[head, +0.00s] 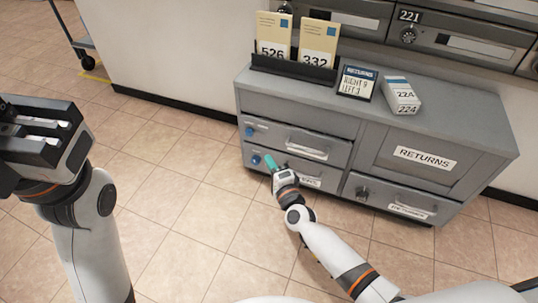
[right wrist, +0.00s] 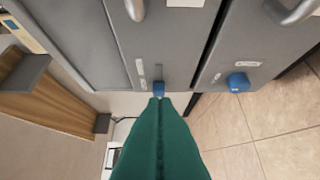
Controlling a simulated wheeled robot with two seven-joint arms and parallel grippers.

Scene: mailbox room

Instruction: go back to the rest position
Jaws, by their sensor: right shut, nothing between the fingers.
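My right gripper (head: 269,161) is shut and empty, its teal fingertips close in front of the grey cabinet (head: 245,88) at the left end of its lower left drawer. In the right wrist view the teal fingers (right wrist: 158,104) are pressed together, with a blue knob (right wrist: 159,88) just beyond their tips. I cannot tell whether they touch it. A second blue knob (right wrist: 238,82) shows to the right there. My left gripper (head: 38,125) is raised at the left edge of the head view, well away from the cabinet. Its opening cannot be made out.
The cabinet top carries a black rack (head: 293,67) with cards 526 and 332, a small dark sign (head: 357,82) and a white box (head: 401,96). Grey mailboxes (head: 450,45) are on the wall behind. The tiled floor (head: 180,190) between my arms is clear. A cart (head: 75,40) stands far left.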

